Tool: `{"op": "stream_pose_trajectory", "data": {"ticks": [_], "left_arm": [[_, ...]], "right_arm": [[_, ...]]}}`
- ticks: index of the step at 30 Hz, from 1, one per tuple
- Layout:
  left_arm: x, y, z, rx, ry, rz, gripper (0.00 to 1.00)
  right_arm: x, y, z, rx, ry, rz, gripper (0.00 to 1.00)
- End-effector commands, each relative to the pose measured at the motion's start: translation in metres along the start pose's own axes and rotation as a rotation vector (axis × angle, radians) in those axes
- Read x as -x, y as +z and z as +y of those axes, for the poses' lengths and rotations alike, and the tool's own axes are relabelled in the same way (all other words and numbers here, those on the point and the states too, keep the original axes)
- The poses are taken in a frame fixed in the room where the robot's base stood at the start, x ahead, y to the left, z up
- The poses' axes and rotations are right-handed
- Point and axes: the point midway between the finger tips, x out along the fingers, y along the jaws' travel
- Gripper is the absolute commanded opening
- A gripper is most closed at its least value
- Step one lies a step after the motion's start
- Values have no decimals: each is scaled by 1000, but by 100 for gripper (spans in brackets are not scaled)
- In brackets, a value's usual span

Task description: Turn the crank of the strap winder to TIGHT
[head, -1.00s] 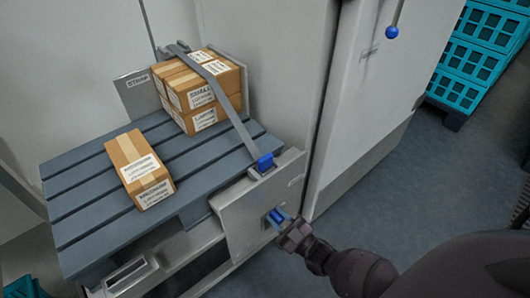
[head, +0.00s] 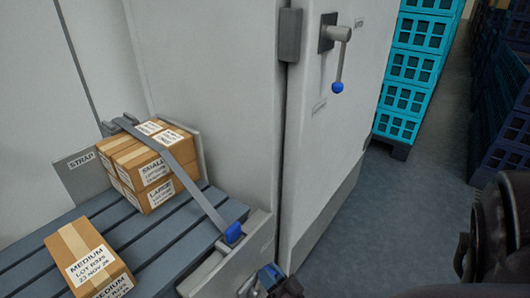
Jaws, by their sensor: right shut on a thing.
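The strap winder is on a grey metal plate (head: 262,238) at the pallet's near right edge; only its upper part shows at the bottom of the head view. A grey strap (head: 192,188) runs from a blue buckle (head: 233,232) on the plate over the stacked boxes. My right gripper (head: 262,280) is at the bottom edge, shut on the winder's blue crank handle (head: 270,272), partly cut off by the frame. The crank's angle and any TIGHT mark cannot be read. My left gripper is not in view.
Stacked cartons (head: 150,165) and a loose MEDIUM carton (head: 87,262) sit on the grey slatted pallet (head: 110,215). A cabinet door has a lever with a blue knob (head: 337,88). Teal crates (head: 410,70) and dark blue crates (head: 510,110) stand behind. The floor between is clear.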

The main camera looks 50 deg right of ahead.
Motion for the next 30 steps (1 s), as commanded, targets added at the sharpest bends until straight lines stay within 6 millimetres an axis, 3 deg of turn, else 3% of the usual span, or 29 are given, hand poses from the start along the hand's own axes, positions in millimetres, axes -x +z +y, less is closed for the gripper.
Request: {"op": "stream_pose_trajectory", "data": {"ticks": [10, 26, 27, 30], "left_arm": [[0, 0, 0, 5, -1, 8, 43], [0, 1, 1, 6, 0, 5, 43], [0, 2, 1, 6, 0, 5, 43], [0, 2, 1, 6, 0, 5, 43]], "right_arm": [[3, 2, 12, -123, 58, -3, 0], [3, 3, 14, -142, 66, -4, 0], [3, 3, 14, -142, 66, -4, 31], [3, 3, 14, -142, 65, -4, 47]]}}
